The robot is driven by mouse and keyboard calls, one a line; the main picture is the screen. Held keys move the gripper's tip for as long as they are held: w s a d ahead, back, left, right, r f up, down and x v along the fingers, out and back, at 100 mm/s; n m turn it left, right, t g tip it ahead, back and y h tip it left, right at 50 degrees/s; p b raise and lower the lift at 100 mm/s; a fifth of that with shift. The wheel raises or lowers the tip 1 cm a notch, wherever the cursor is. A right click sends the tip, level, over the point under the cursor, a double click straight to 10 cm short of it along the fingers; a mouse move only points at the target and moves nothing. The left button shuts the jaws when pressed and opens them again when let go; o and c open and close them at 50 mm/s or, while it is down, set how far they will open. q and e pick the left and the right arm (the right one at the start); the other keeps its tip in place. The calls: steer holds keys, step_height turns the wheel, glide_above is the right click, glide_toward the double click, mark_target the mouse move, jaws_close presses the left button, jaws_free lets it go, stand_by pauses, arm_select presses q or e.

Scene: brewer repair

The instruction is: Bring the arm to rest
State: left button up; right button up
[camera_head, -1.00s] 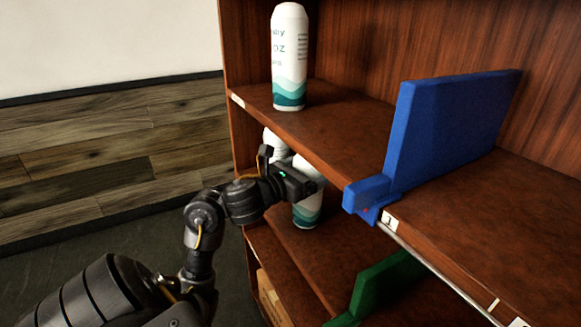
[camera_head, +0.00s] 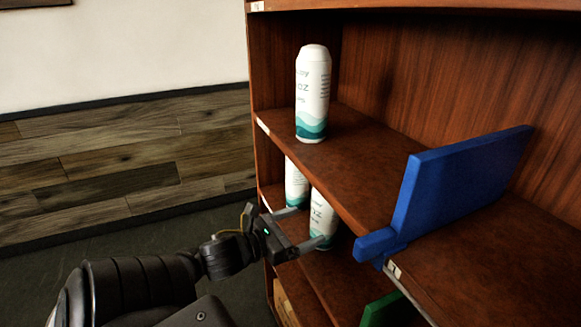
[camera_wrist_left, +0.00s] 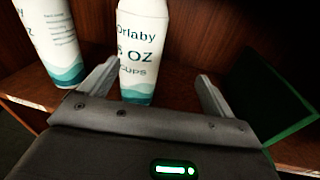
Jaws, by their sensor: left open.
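My left gripper (camera_head: 308,226) is open, at the front of the middle shelf in the head view. Its two fingers point into the shelf towards two white bottles with teal wave bands. In the left wrist view, the nearer bottle (camera_wrist_left: 142,48) stands upright between the lines of the two finger tips (camera_wrist_left: 157,70), with gaps on both sides. The other bottle (camera_wrist_left: 50,40) stands upright left of the fingers. Both show in the head view, the nearer one (camera_head: 322,217) partly behind a finger and the other (camera_head: 295,184) behind it. My right gripper is out of view.
A similar bottle (camera_head: 312,95) stands on the upper shelf (camera_head: 360,165). A blue divider (camera_head: 455,185) stands on that shelf, its front end at the shelf edge. A green divider (camera_head: 388,310) is lower down. Open floor (camera_head: 30,275) lies left of the bookcase.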

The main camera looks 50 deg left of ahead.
arm_select(q)
steer(key=shift+s+d+f+m+g+h, duration=0.3)
steer(key=shift+s+d+f+m+h, duration=0.15)
steer(key=shift+d+f, duration=0.2)
steer(key=shift+s+d+f+m+g+h, duration=0.35)
steer(key=shift+s+d+f+m, duration=0.1)
steer(key=shift+d+f, duration=0.15)
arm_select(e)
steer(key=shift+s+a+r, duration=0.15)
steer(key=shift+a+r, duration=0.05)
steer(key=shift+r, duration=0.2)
arm_select(q)
steer(key=shift+d, duration=0.1)
